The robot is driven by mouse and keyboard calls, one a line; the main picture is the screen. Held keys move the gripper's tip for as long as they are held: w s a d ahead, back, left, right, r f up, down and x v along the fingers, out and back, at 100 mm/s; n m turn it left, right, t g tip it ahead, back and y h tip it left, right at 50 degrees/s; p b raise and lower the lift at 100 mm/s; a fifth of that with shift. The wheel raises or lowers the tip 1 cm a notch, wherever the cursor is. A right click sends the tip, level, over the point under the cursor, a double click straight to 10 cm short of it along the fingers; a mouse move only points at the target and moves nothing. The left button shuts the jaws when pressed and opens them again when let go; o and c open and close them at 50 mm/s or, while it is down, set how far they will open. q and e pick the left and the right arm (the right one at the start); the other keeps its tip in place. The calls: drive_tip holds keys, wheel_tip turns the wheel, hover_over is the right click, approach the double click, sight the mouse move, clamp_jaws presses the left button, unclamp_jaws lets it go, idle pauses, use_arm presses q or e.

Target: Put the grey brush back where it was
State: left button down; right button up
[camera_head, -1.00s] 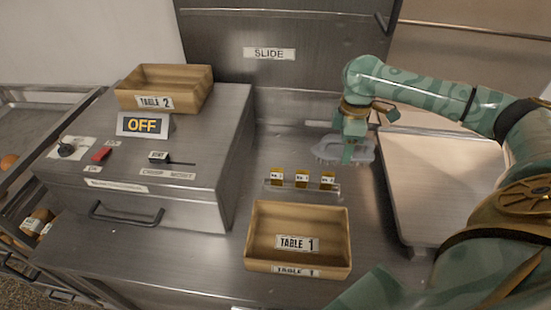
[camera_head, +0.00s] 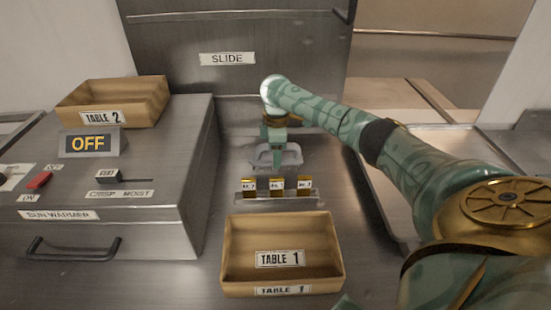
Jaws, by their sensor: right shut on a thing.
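The grey brush (camera_head: 263,158) is in my right gripper (camera_head: 277,150), in the middle of the head view. The gripper is shut on it from above. The brush is just behind the small rack (camera_head: 247,199) of yellow-topped tags, on or slightly above the steel counter; I cannot tell which. The fingers partly hide the brush. My left gripper is not in view.
A wooden box marked TABLE 1 (camera_head: 230,250) stands in front of the rack. The bun warmer (camera_head: 170,220) is at left with a TABLE 2 box (camera_head: 155,92) on top. A metal tray (camera_head: 385,195) lies at right. The SLIDE panel (camera_head: 180,50) rises behind.

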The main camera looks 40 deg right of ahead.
wheel_tip(320, 180, down, 2)
drive_tip(key=shift+f+b, duration=0.1)
drive_tip(key=shift+b, duration=0.25)
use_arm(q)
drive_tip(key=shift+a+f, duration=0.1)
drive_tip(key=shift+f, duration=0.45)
use_arm(e)
drive_tip(key=o, duration=0.9)
drive_tip(key=shift+o, duration=0.2)
drive_tip(key=shift+r, duration=0.4)
use_arm(q)
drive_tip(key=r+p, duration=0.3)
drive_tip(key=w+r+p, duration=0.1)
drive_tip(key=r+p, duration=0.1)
drive_tip(key=p, duration=0.1)
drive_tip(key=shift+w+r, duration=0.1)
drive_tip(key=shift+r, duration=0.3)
use_arm(e)
wheel_tip(320, 180, up, 12)
drive_tip(key=shift+f, duration=0.25)
